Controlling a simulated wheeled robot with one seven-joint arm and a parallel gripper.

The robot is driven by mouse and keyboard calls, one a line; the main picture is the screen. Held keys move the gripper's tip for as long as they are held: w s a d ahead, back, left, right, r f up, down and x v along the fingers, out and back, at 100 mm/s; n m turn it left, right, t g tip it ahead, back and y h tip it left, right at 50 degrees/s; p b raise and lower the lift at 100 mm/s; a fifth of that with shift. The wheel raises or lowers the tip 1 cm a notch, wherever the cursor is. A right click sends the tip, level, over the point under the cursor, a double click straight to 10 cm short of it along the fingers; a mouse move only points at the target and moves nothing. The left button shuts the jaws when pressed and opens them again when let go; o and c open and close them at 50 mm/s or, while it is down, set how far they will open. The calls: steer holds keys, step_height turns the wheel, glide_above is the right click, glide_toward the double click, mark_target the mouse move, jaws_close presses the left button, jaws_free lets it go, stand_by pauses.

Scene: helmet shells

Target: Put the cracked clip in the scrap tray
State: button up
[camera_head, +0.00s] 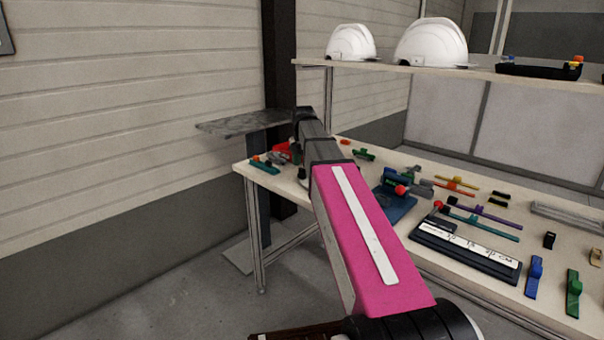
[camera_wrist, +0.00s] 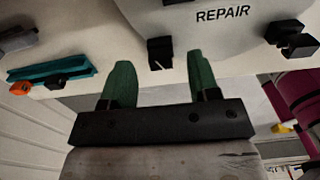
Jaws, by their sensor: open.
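My gripper (camera_wrist: 158,78) is open and empty in the wrist view, its two green fingers apart. A small black clip (camera_wrist: 160,53) lies just beyond and between the fingertips, at the edge of a grey surface marked REPAIR (camera_wrist: 215,28). Another black clip (camera_wrist: 290,38) lies at the right of that surface. I cannot tell from the frames whether either is cracked. In the head view my arm hides most of the gripper and these clips. No tray in view is readable as the scrap tray; a red object (camera_head: 282,151) is partly hidden behind my arm.
A teal strip (camera_wrist: 50,74) with an orange end lies left of my gripper. On the table are a blue fixture (camera_head: 398,212), a black labelled tray (camera_head: 440,247), a blue clip (camera_head: 535,277) and a green clip (camera_head: 573,295). White helmets (camera_head: 430,43) stand on the shelf above.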

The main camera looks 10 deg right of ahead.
step_height(320, 180, down, 2)
steer(key=shift+f, duration=0.2)
jaws_close()
steer(key=shift+r, duration=0.2)
